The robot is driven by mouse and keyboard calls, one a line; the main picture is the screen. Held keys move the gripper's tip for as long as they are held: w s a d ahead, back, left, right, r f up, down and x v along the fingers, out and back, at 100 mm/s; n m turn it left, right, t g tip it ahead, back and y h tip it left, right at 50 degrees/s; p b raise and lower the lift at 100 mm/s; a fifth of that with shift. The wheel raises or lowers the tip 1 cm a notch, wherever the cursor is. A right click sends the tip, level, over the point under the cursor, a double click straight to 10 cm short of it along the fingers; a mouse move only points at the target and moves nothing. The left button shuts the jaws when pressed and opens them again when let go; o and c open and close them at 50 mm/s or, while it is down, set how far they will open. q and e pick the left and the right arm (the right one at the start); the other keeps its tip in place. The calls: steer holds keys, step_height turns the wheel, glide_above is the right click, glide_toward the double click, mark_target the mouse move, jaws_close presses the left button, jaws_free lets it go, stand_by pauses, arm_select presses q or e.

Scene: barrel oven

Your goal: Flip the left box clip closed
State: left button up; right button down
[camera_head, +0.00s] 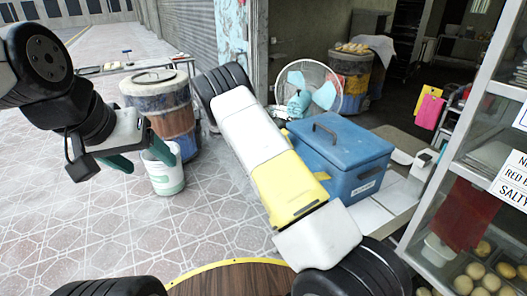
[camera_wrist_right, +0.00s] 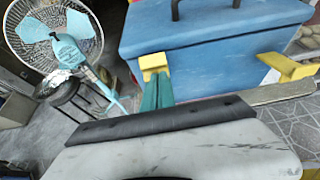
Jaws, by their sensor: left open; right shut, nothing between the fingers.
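The blue box (camera_head: 340,155) with a dark lid handle stands right of centre in the head view, and its front fills the upper right wrist view (camera_wrist_right: 215,60). Its left yellow clip (camera_wrist_right: 153,62) is at the left front, right at the tips of my right gripper (camera_wrist_right: 158,80). The green fingers are together with nothing between them; I cannot tell whether they touch the clip. The right yellow clip (camera_wrist_right: 289,68) sticks outward from the box. My left gripper (camera_head: 139,157) is open and empty at the left, away from the box. My right arm hides the right gripper in the head view.
A fan (camera_head: 308,88) stands behind the box and a striped barrel (camera_head: 160,110) at the left. A white bucket (camera_head: 164,175) is near my left gripper. A glass display case (camera_head: 470,190) borders the right.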

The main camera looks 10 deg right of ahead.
mark_target(286, 131)
steer(key=shift+w+d+r+g+y, duration=0.25)
steer(key=shift+d+r+g+y, duration=0.15)
steer(key=shift+d+r+y, duration=0.55)
steer(key=shift+w+d+y, duration=0.15)
steer(key=shift+d+y, duration=0.05)
steer(key=shift+y, duration=0.25)
steer(key=shift+r, duration=0.9)
steer(key=shift+a, duration=0.1)
